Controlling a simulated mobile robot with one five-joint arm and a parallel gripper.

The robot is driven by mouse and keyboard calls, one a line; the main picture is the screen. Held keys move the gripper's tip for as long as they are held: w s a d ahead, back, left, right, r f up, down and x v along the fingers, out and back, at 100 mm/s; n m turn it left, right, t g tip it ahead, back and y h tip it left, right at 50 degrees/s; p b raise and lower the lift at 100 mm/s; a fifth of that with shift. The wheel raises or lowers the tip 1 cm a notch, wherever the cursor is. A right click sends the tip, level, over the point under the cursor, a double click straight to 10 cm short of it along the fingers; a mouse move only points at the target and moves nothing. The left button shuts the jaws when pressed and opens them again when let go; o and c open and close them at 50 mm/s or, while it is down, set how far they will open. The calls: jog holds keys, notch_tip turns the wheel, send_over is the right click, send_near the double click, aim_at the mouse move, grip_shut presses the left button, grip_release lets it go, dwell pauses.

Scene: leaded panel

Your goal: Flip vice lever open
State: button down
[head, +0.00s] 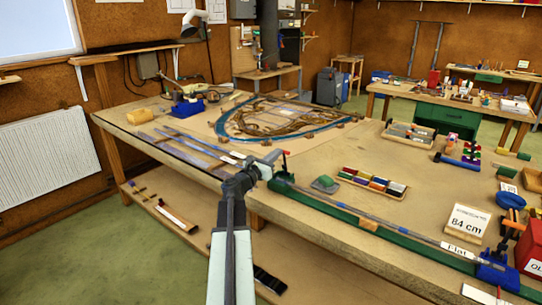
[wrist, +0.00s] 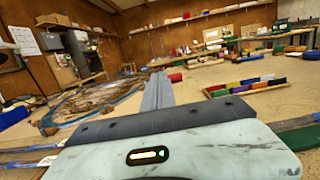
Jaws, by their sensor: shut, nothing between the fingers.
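A small green vice (head: 283,182) sits at the near table edge, at the left end of a long green board. A thin red-tipped lever (head: 285,153) stands up just above it, beside my gripper (head: 272,157). A red tip (wrist: 176,78) also shows just right of my fingers in the wrist view, probably the same lever. My gripper (wrist: 157,88) is shut and empty, reaching over the table edge close to the lever. I cannot tell whether it touches the lever. My gripper and arm partly hide the vice.
The green board (head: 370,222) carries a grey strip toward a blue clamp (head: 497,272) at the right. A tray of coloured blocks (head: 372,184) and a green-grey block (head: 325,184) lie behind it. A round-edged leaded panel (head: 275,118) lies farther back. Bare tabletop separates them.

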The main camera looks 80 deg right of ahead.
jog(key=shift+s+d+r+p, duration=0.2)
jog(key=shift+s+d+r, duration=0.15)
jog(key=shift+d, duration=0.25)
jog(key=shift+s+d+r+p, duration=0.2)
jog(key=shift+s+d, duration=0.2)
jog(key=shift+d, duration=0.2)
jog(key=w+a+r+p, duration=0.3)
jog(key=a+r+p, duration=0.2)
jog(key=a, duration=0.2)
jog(key=shift+a+r+p, duration=0.3)
jog(key=shift+r, duration=0.05)
jog(key=shift+w, duration=0.15)
